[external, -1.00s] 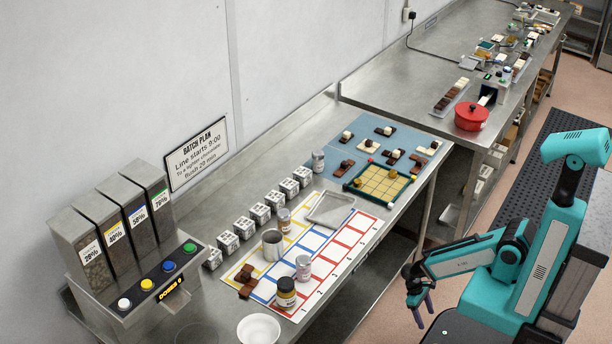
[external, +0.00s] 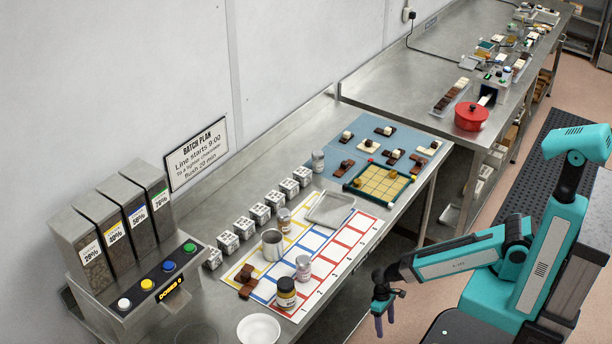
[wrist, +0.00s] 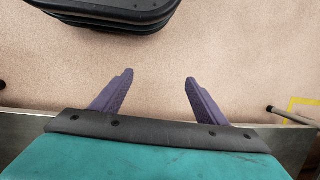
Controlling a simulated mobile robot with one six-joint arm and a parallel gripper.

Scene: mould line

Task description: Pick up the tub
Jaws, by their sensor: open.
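Several small tub-like containers stand on the steel bench, and I cannot tell which one is the tub. A dark jar with a yellow label (external: 286,294) stands at the front edge of the gridded mat. A pale lidded container (external: 303,268) is just behind it. A brown-labelled one (external: 284,221) stands near the mat's back edge, and a grey one (external: 318,161) stands farther back. My gripper (external: 384,320) is open and empty, right of the bench's front edge and apart from all of them. In the wrist view its spread fingers (wrist: 159,76) have only floor between them.
A steel cup (external: 272,245), brown blocks (external: 246,287) and a metal tray (external: 330,209) are on the mat. White cubes (external: 260,213) line the back. The dispenser (external: 150,262) stands left.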

